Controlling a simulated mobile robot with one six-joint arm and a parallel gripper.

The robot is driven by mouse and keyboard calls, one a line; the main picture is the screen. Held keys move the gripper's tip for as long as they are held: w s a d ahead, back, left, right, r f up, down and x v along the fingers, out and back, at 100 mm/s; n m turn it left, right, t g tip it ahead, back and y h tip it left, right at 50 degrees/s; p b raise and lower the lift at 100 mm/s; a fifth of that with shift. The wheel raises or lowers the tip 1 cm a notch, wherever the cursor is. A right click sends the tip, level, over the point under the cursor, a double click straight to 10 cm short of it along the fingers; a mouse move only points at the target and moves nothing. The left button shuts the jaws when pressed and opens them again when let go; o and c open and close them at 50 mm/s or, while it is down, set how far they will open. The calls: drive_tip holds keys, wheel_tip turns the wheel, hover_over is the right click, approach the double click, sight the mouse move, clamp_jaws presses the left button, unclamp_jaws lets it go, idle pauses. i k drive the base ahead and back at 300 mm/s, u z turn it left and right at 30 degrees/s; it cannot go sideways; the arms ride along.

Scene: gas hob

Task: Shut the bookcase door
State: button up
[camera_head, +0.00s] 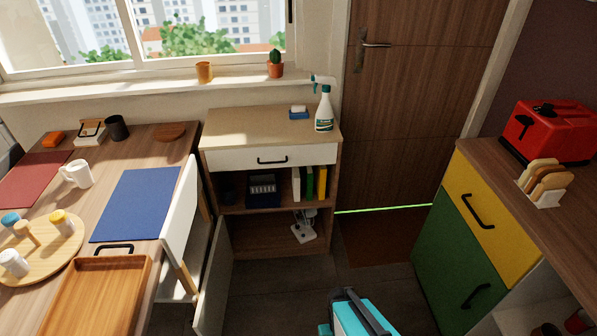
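The bookcase (271,133) stands in the middle, against the wall below the window. It has a white drawer front with a dark handle (272,160) above open shelves. Its door appears to be the grey panel (215,285) at its lower left. The door stands swung out into the room, seen nearly edge-on and cut off by the bottom of the picture. The lower shelves are exposed. I do not make out my gripper in this view.
A teal and white object with a dark handle (358,315) shows at the bottom edge, cut off. A desk (130,190) with a white panel (181,215) stands close left of the door. Shelves hold binders (309,183) and a microscope (304,226). A yellow-green cabinet (470,225) stands right.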

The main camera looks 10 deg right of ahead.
sight(208, 320)
drive_tip(key=z, duration=0.45)
drive_tip(key=k, duration=1.4)
drive_tip(key=u, duration=0.75)
drive_tip(key=i, duration=1.7)
drive_tip(key=z, duration=0.25)
